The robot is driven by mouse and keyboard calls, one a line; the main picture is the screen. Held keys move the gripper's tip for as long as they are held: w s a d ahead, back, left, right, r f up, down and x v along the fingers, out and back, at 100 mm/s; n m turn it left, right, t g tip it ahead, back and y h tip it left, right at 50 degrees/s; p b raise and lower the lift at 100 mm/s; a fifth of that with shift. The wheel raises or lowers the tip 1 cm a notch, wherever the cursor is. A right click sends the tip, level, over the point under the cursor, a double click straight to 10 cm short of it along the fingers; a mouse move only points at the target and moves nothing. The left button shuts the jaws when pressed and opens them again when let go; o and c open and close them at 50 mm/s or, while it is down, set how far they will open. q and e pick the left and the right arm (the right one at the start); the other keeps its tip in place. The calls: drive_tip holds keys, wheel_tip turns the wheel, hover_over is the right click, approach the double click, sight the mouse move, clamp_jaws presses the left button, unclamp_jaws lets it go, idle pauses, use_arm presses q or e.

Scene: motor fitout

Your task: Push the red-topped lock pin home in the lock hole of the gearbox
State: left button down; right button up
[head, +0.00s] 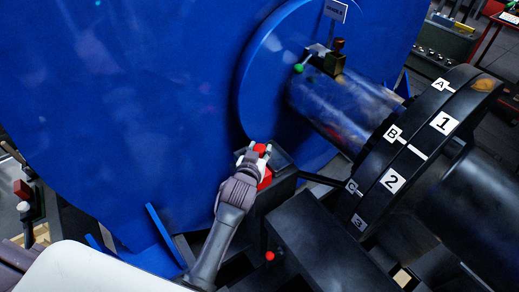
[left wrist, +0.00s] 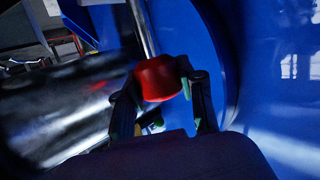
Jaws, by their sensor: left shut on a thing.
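My left gripper (head: 260,151) is shut on the red top of the lock pin (head: 260,148), in front of the big blue housing. In the left wrist view the red top (left wrist: 158,78) sits between the fingers of my left gripper (left wrist: 160,88), and a bright metal shaft (left wrist: 143,28) runs away from it. A second red part (head: 265,180) shows just below the gripper, on a dark block. I cannot make out the lock hole or tell which dark casing is the gearbox. My right gripper is not in view.
A black ringed coupling (head: 425,150) marked with letters and numbers stands right, on a thick shaft (head: 345,105). A black block (head: 320,240) stands below it, with a small red knob (head: 269,256) at its left. A green knob (head: 298,68) is near the shaft's top.

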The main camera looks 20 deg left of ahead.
use_arm(q)
drive_tip(key=shift+r, duration=0.1)
idle(0.3)
drive_tip(key=shift+f+b, duration=0.35)
drive_tip(key=shift+f, duration=0.55)
drive_tip(key=shift+f+b, duration=1.45)
drive_tip(key=shift+f, duration=0.75)
drive_tip(key=c, duration=0.6)
unclamp_jaws()
drive_tip(key=v, duration=0.7)
drive_tip(key=shift+s+r, duration=0.1)
drive_tip(key=shift+s, duration=0.15)
